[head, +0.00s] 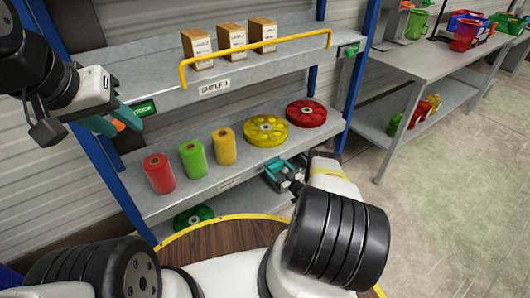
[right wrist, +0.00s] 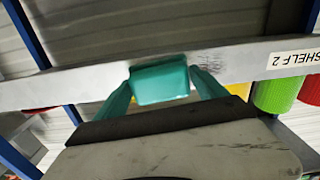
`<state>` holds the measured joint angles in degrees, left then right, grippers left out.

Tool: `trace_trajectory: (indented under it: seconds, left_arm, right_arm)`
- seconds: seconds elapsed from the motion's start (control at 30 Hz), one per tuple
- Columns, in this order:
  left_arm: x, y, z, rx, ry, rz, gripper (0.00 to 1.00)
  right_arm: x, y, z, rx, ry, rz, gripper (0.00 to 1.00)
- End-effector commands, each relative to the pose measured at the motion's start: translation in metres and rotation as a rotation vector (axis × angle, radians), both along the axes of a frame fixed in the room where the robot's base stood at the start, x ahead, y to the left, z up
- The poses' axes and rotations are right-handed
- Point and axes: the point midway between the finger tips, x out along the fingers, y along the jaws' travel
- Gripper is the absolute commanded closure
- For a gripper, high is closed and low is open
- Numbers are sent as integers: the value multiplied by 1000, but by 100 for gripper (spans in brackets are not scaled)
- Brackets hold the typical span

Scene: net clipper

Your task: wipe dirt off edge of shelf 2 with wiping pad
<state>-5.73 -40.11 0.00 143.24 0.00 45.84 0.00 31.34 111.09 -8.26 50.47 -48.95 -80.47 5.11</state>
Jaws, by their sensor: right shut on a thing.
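Shelf 2 is the lower grey shelf; its front edge (head: 208,194) runs across the right wrist view as a pale bar (right wrist: 70,88). A dark scribble of dirt (right wrist: 207,63) shows on this edge, left of the "SHELF 2" label. My right gripper (head: 277,173) is shut on a teal wiping pad (right wrist: 160,82). The pad is at the edge, overlapping it in the wrist view, just left of the visible dirt; I cannot tell if it touches. Part of the edge behind the pad is hidden. My left gripper (head: 114,121) is raised at the left, fingers apart, with an orange patch between them.
Red, green and yellow rolls (head: 193,159) and yellow and red discs (head: 306,113) stand on shelf 2. Shelf 1 above holds boxes (head: 231,39) behind a yellow rail (head: 255,44). A grey side table (head: 425,60) and open floor are at the right.

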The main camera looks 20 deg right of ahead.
Motion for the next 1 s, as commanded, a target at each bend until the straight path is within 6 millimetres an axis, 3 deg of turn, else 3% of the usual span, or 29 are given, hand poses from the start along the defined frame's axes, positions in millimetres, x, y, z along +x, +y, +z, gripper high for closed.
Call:
trace_trajectory:
  seconds: [0.3,0.57,1.0]
  left_arm:
    - [0,0,0,0,0,0,64]
    - [0,0,0,0,0,0,64]
    - [0,0,0,0,0,0,64]
  right_arm:
    - [11,-24,0,-1,-2,-2,51]
    - [13,-31,1,0,-2,-1,51]
    - [0,-1,0,2,1,1,51]
